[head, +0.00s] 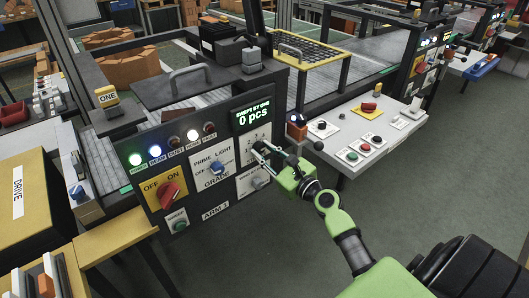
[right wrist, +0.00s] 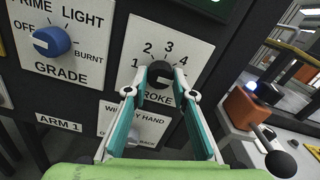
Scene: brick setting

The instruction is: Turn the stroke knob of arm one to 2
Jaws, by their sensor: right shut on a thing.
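The ARM 1 panel is dark, with a white stroke plate (right wrist: 132,78) numbered 1 to 4. The black stroke knob (right wrist: 159,72) sits at the middle of this plate. My right gripper (right wrist: 160,74) has its two fingers closed around the knob, one on each side. In the head view my green right arm reaches in from the lower right and its gripper (head: 261,150) meets the stroke plate (head: 250,139). The fingers cover part of the knob and the word below it, and I cannot tell which number the knob points to. My left gripper is out of view.
A blue grade knob (right wrist: 51,41) is left of the stroke plate. A "by hand" plate (right wrist: 133,125) lies just below it. A red on/off switch (head: 168,193) is further left. A side table (head: 340,133) with buttons stands right of the panel. Open floor lies beyond the arm.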

